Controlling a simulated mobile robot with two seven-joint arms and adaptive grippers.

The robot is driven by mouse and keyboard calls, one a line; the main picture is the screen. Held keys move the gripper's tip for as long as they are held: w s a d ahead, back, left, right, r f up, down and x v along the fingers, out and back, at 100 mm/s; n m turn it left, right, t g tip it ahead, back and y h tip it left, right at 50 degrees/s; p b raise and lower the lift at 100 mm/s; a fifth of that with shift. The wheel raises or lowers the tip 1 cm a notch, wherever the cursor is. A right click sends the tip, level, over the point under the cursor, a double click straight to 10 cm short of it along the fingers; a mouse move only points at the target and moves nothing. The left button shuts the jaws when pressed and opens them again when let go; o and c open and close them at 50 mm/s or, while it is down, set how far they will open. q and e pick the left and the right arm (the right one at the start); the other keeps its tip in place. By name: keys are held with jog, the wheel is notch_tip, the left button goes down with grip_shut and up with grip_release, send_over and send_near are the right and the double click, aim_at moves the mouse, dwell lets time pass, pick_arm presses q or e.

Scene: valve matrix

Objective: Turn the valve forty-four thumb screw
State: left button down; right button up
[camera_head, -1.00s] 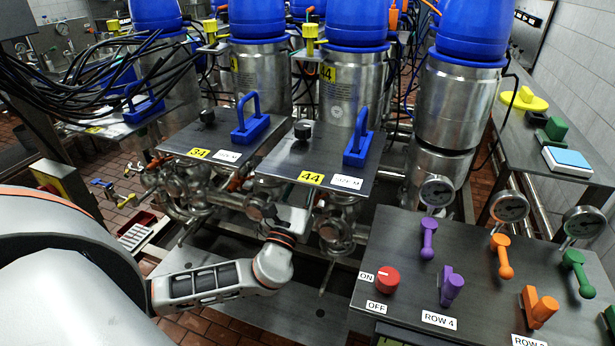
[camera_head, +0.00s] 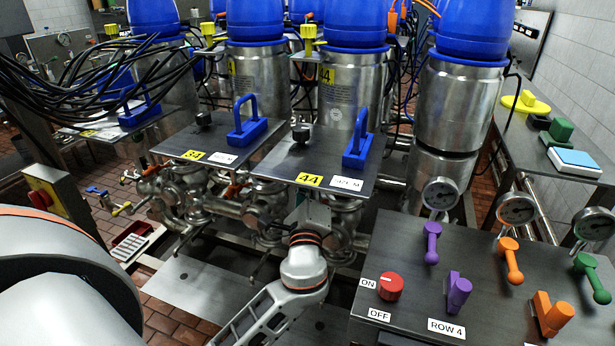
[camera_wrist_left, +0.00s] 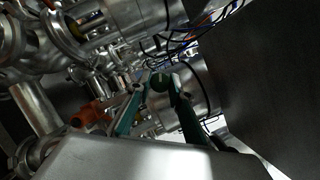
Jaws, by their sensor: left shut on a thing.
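The valve 44 station shows in the head view as a dark plate (camera_head: 283,157) with a yellow 44 label (camera_head: 309,179). My left gripper (camera_wrist_left: 158,84) reaches in under the front edge of this plate. In the head view its fingers are hidden below the plate, and only my wrist shows. In the left wrist view its two green fingers are shut on a small dark round piece (camera_wrist_left: 161,79), which looks like the thumb screw. Its turn angle is too small and dark to read. My right gripper is not in view.
Steel pipes and valve bodies (camera_head: 262,215) crowd the space under the plates. A blue handle (camera_head: 358,143) and a black knob (camera_head: 301,133) stand on plate 44. A control panel (camera_head: 410,270) with a red knob (camera_head: 391,287) lies close on the right.

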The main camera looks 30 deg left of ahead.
pick_arm(q)
jog(key=n+g+p, duration=0.2)
jog(key=n, duration=0.3)
jog(key=shift+r, duration=0.15)
jog(key=shift+n, duration=0.4)
jog(key=c, duration=1.8)
grip_release()
